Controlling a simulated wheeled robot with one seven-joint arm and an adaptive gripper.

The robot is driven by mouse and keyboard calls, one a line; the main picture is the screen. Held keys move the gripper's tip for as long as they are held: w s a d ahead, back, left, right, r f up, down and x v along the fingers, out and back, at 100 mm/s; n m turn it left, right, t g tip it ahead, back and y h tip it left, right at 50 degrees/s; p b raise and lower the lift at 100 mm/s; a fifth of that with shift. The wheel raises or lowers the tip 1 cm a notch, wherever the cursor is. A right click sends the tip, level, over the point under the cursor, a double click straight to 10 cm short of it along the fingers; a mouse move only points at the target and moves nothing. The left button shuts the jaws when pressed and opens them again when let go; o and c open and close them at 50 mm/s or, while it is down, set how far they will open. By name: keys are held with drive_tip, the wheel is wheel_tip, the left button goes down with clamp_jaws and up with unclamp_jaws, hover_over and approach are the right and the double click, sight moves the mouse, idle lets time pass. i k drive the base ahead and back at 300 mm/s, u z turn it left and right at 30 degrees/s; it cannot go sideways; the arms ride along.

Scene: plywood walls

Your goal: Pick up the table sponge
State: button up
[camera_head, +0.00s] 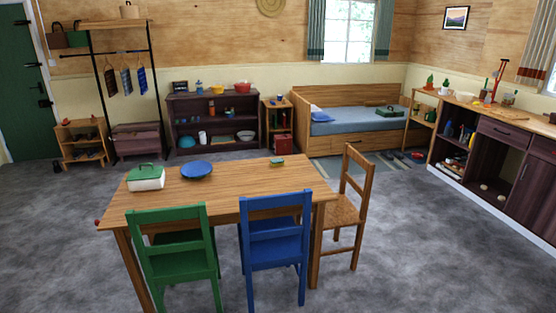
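The table sponge (276,161) looks like a small block with a green top and a lighter side. It lies on the wooden table (235,182), near its far edge and right of the middle. It is small in this view, so its details are hard to tell. Nothing covers it, and bare tabletop lies around it. My gripper is not in view.
A white box with a green lid (146,177) and a blue bowl (196,169) stand left on the table. A green chair (176,250), a blue chair (275,240) and a wooden chair (347,205) stand against it. Open floor (420,255) lies to the right.

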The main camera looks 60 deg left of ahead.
sight(279, 162)
drive_tip(key=u, duration=0.45)
drive_tip(key=i, duration=1.35)
drive_tip(key=u, duration=1.8)
drive_tip(key=i, duration=0.75)
drive_tip(key=u, duration=0.75)
